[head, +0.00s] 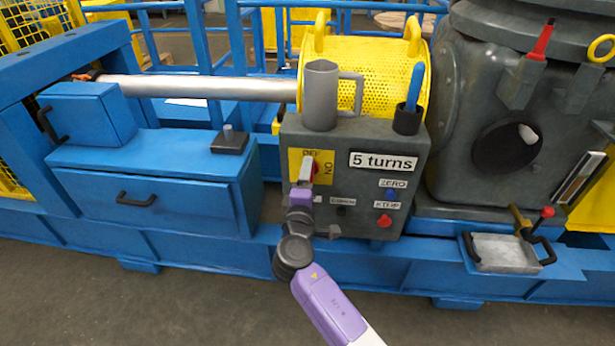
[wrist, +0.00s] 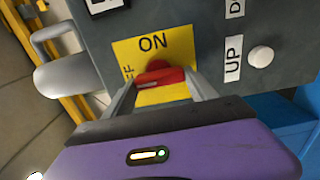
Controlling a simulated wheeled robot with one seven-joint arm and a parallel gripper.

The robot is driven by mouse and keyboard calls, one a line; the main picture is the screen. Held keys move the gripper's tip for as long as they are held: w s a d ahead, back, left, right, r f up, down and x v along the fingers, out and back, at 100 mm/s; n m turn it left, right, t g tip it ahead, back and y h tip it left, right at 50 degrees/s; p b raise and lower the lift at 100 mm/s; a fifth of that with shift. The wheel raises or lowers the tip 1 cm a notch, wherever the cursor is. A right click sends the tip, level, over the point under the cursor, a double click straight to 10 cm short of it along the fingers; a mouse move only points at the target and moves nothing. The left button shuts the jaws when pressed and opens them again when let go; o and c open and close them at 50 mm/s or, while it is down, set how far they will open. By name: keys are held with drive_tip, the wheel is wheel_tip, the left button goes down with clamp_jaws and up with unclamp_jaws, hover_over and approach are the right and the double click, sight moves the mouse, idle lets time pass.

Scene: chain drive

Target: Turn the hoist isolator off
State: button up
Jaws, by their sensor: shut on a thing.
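The hoist isolator is a red handle (head: 313,169) on a yellow plate (head: 295,161) at the left of the grey control box. OFF is printed at the plate's top and ON at its right. In the wrist view the red handle (wrist: 160,76) lies between my two grey fingers, with ON above it and OFF, partly hidden, to its left. My gripper (head: 304,184) is shut on the handle; it also shows in the wrist view (wrist: 160,88). I cannot tell exactly which mark the handle points to.
The grey control box (head: 364,218) carries a "5 turns" label, a blue button (head: 390,194) and a red button (head: 384,221). A blue drawer unit (head: 150,195) stands left.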

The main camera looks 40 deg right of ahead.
drive_tip(key=shift+f, duration=0.1)
drive_tip(key=o, duration=1.4)
drive_tip(key=shift+c, duration=0.2)
drive_tip(key=v, duration=0.8)
